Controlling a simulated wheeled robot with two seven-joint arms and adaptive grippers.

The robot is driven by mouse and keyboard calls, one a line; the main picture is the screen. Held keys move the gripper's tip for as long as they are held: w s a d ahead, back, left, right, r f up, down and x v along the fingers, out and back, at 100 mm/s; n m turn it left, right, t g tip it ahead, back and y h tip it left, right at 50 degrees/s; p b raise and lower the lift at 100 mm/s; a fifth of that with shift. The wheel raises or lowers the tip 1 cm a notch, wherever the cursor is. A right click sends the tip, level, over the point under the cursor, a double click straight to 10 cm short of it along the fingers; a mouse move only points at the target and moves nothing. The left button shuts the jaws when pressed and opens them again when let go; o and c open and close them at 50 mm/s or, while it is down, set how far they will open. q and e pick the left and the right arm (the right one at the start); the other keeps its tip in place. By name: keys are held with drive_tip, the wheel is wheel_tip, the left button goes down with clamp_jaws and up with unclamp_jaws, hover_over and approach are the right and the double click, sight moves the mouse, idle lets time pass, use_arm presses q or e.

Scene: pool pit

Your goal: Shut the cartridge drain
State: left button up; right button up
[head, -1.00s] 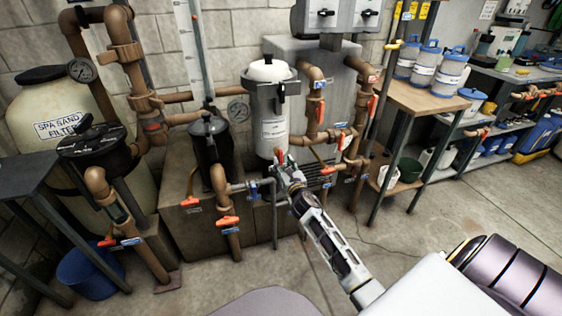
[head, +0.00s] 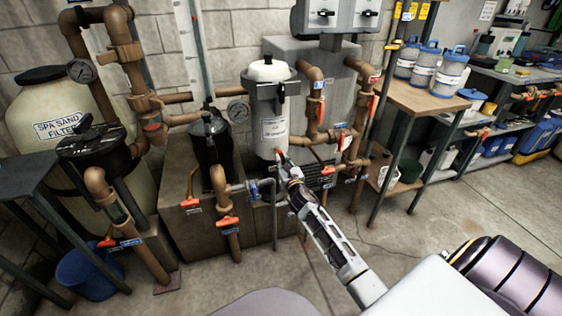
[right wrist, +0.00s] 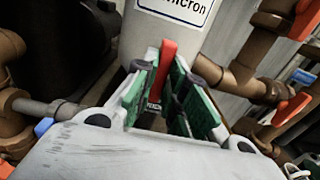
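My left gripper is not in view.
Brown pipes with orange-red valve handles (head: 227,221) surround the vessel. The spa sand filter (head: 58,115) and a blue bucket (head: 90,272) are at left. A wooden bench (head: 425,98) with white tubs stands at right. Floor in front is clear.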

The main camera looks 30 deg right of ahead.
clamp_jaws()
drive_tip(key=m+p, duration=0.4)
drive_tip(key=m, duration=1.4)
drive_tip(key=shift+m, duration=0.3)
drive_tip(key=o, duration=0.8)
unclamp_jaws()
